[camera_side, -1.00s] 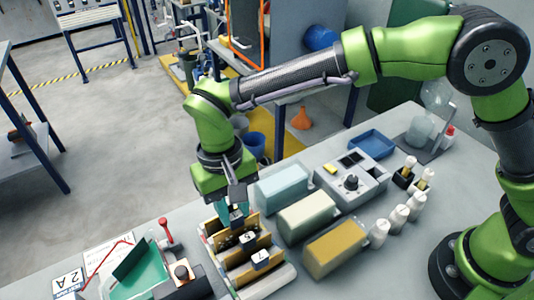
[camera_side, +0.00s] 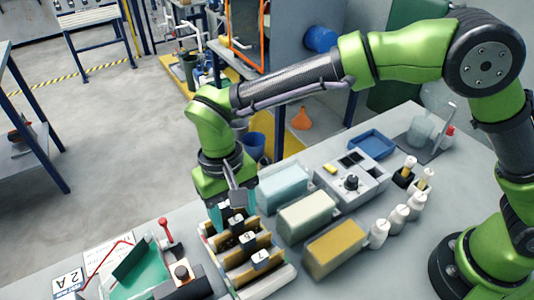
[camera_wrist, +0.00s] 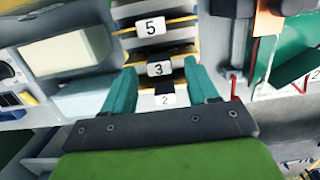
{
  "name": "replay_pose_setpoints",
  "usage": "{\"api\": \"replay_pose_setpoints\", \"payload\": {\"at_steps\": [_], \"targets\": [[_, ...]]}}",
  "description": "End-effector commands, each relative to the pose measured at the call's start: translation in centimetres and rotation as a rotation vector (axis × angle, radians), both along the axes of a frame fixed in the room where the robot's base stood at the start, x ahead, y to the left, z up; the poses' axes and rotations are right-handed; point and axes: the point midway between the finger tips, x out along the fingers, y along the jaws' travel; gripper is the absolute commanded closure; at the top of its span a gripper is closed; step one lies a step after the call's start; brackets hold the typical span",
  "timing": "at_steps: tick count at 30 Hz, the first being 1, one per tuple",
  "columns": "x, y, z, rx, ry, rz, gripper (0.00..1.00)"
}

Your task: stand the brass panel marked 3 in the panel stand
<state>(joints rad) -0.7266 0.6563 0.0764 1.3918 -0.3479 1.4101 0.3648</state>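The panel marked 3 (camera_wrist: 158,69) stands in a row of tagged panels in a slotted rack (camera_side: 274,285). In the wrist view its tag lies between the tips of my two teal fingers. My gripper (camera_wrist: 161,70) is open, with a finger on each side of the row and no clear grip on a panel. In the side view my gripper (camera_side: 227,212) is low over the rack's far end. I cannot tell for sure which thing is the panel stand.
Several box-shaped blocks (camera_side: 306,217) stand right of the rack. A green tray (camera_side: 150,271) with a slanted board and a red-handled tool (camera_side: 165,232) are left.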

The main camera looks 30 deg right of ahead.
Motion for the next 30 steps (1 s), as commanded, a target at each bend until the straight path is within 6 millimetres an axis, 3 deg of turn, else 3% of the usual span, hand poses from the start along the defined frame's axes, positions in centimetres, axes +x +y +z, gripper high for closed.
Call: {"api": "replay_pose_setpoints", "payload": {"at_steps": [5, 10, 24, 30], "targets": [[0.0, 0.0, 0.1, 0.0, 0.0, 0.0, 0.41], [0.3, 0.0, 1.7, 0.002, -0.002, -0.001, 0.41], [1.8, 0.1, 12.6, 0.004, -0.004, -0.002, 0.41], [2.2, 0.0, 15.5, 0.0, -0.002, 0.0, 0.41]]}}
